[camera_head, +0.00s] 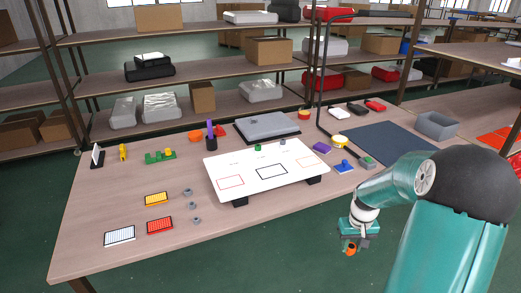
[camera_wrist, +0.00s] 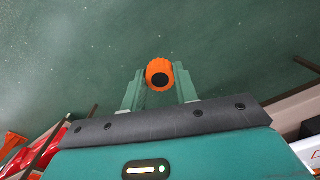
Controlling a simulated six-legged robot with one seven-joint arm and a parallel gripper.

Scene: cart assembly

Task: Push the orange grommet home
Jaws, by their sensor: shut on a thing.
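My gripper (camera_head: 354,237) hangs past the front edge of the table, over the green floor, right of the white panel. It is shut on the orange grommet (camera_head: 350,248). In the wrist view the grommet (camera_wrist: 159,65) shows as a ribbed orange ring with a dark centre, pinched between the two green fingers. The white panel (camera_head: 250,160) lies on black feet on the table, with rectangle outlines in red and black. A small green piece (camera_head: 258,148) and a grey piece (camera_head: 283,142) sit at its back edge. No seat for the grommet can be made out.
The wooden table (camera_head: 110,205) carries coloured trays and several grey nuts at left. A blue block (camera_head: 343,166), a yellow roll (camera_head: 340,141), a dark mat (camera_head: 385,142) and a grey bin (camera_head: 436,125) lie at right.

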